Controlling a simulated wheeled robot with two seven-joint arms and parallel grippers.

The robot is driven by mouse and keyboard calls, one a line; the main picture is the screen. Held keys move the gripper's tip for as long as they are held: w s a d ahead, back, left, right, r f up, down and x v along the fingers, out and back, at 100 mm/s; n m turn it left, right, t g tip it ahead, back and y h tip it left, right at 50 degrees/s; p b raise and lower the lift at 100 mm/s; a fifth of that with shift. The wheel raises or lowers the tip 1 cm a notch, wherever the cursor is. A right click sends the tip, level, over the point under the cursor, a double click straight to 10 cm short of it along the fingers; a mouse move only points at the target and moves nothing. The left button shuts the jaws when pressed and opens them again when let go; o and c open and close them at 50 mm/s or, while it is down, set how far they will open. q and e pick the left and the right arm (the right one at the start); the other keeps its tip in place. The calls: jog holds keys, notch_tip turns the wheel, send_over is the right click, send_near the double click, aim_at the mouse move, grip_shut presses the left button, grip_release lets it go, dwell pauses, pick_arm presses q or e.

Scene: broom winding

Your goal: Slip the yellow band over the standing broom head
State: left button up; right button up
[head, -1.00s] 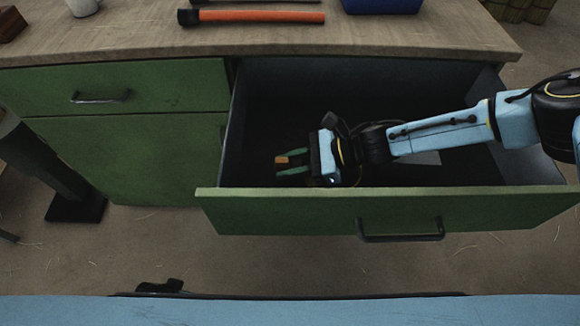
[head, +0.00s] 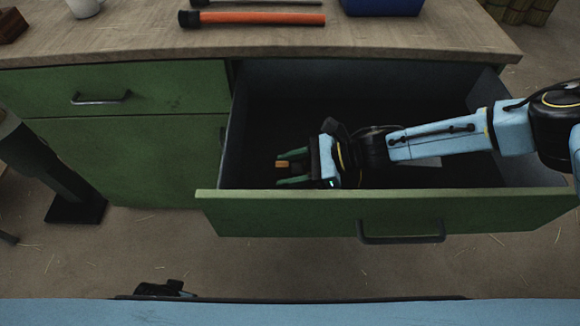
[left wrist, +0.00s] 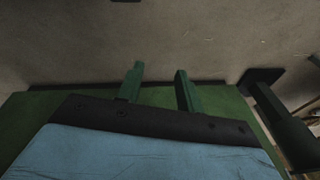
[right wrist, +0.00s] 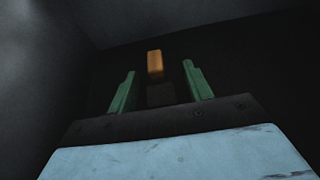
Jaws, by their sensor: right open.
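My right gripper (head: 292,173) is inside the open drawer, pointing left, with its two green fingers apart. A small orange-yellow piece with a dark lower part (right wrist: 154,65) shows between and beyond the fingertips in the right wrist view. It also shows in the head view (head: 284,164). I cannot tell whether it is the yellow band or whether a finger touches it. My left gripper (left wrist: 160,82) has its green fingers apart and nothing between them; it is outside the head view. No standing broom head is clearly identifiable; straw-like bundles (head: 520,10) are partly cut off at top right.
The green drawer (head: 300,212) is pulled out, and its front and side walls surround the right gripper. A pale flat item (head: 430,162) lies inside. On the worktop (head: 130,38) are an orange-handled tool (head: 262,19), a blue bin (head: 382,6) and a white cup (head: 84,7).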

pick_arm(q)
jog(key=shift+s+f, duration=0.1)
pick_arm(e)
jog(key=shift+d+r, duration=0.25)
jog(key=shift+d, duration=0.3)
jog(key=p+v, duration=0.1)
jog(key=v, duration=0.5)
jog(key=shift+w+d+p, duration=0.15)
jog(key=shift+d+p, duration=0.05)
jog(key=shift+p, duration=0.1)
pick_arm(q)
jog(key=s+f, duration=0.2)
jog(key=f, duration=0.1)
jog(key=shift+s+a, duration=0.3)
jog(key=shift+s, duration=0.05)
pick_arm(e)
jog(key=shift+r, duration=0.1)
